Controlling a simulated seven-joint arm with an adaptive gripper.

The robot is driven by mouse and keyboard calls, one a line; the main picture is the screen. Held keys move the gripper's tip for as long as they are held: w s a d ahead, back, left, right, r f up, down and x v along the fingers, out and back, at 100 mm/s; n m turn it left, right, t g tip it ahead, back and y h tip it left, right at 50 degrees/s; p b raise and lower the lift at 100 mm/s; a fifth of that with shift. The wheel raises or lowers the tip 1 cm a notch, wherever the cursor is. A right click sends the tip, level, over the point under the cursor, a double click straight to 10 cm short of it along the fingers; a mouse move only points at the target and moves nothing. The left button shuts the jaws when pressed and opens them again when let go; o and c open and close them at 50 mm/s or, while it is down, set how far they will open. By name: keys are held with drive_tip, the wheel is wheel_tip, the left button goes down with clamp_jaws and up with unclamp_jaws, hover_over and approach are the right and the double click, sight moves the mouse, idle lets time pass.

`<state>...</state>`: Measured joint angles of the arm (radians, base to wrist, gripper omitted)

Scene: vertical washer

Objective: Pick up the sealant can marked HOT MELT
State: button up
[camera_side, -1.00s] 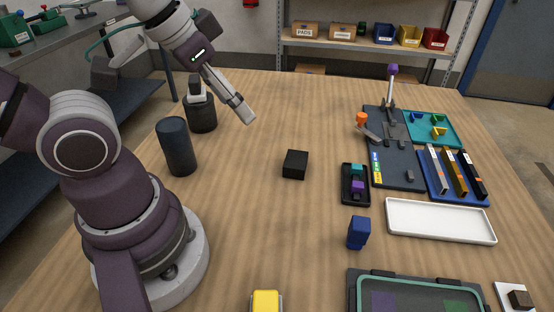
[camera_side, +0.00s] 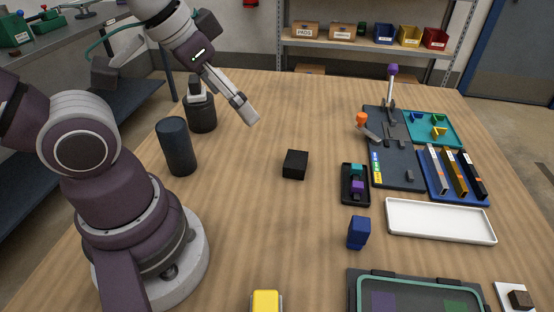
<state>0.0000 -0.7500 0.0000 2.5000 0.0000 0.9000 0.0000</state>
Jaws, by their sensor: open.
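No can with a readable HOT MELT marking shows in the side view. A dark upright cylinder (camera_side: 176,146) stands on the table at the left, with no label visible. A second dark round container (camera_side: 201,111) with a grey top piece stands behind it, also without a readable marking. I cannot tell if either is the sealant can. My gripper (camera_side: 254,120) is open and empty, above the table to the right of both cylinders, pointing down and right. The gap between its fingers is hard to see from this angle.
A black block (camera_side: 295,164) sits mid-table. To the right are a black tray (camera_side: 346,198) with small blocks, a blue block (camera_side: 358,233), a white tray (camera_side: 441,232) and a dark lever board (camera_side: 397,170). A yellow object (camera_side: 266,301) is at the front. The centre is mostly clear.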

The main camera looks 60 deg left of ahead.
drive_tip(key=n+g, duration=0.5)
drive_tip(key=n, duration=1.1)
hover_over(175, 139)
drive_tip(key=w+a, duration=0.2)
wheel_tip(175, 139, down, 5)
drive_tip(key=shift+s+r, duration=0.1)
drive_tip(key=shift+n+g, duration=0.3)
drive_tip(key=shift+n, duration=0.4)
drive_tip(key=f, duration=0.3)
drive_tip(key=s+f, duration=0.1)
drive_tip(key=f, duration=0.3)
drive_tip(key=a+f, duration=0.1)
drive_tip(key=f, duration=0.2)
drive_tip(key=shift+s+f, duration=0.2)
drive_tip(key=shift+f, duration=0.2)
drive_tip(key=c, duration=1.2)
